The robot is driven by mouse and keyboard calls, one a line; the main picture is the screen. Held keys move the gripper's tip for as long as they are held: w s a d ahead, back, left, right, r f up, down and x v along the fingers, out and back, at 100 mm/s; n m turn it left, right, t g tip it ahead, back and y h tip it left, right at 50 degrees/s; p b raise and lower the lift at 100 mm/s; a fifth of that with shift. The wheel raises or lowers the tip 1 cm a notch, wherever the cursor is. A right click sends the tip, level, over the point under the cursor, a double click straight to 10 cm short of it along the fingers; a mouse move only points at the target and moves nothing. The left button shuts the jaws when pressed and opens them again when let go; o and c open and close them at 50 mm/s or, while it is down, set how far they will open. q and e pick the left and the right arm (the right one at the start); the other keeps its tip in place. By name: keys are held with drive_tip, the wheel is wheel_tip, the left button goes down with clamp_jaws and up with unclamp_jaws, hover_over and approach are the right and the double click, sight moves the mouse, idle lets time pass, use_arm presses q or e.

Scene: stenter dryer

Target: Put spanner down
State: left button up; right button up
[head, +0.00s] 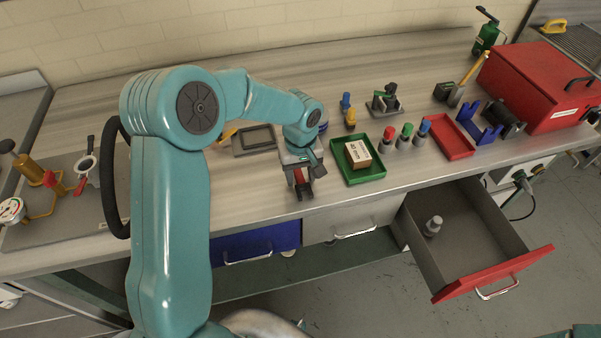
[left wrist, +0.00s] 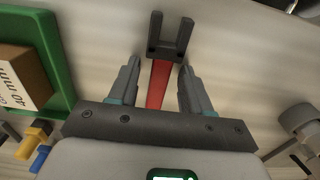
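The spanner (left wrist: 158,84) has a red handle and a dark grey open-ended jaw. In the head view the spanner (head: 305,190) shows at the front part of the bench, left of the green tray. My left gripper (left wrist: 160,75) is open, with one finger on each side of the red handle and a visible gap to each. In the head view my left gripper (head: 301,172) points down over the spanner and hides part of it. The spanner seems to lie on the bench top; any small height above it is hard to tell. My right gripper is not in view.
A green tray (head: 379,176) with a cardboard box (head: 357,154) stands right of the gripper. Red, green and blue-capped bottles (head: 404,138), a red tray (head: 463,148) and a red toolbox (head: 535,88) stand farther right. An open drawer (head: 455,262) juts out at front right.

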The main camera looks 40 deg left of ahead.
sight(300, 179)
use_arm(q)
drive_tip(key=shift+r, duration=0.2)
wheel_tip(300, 179, up, 12)
idle(0.4)
drive_tip(key=shift+s, duration=0.1)
idle(0.4)
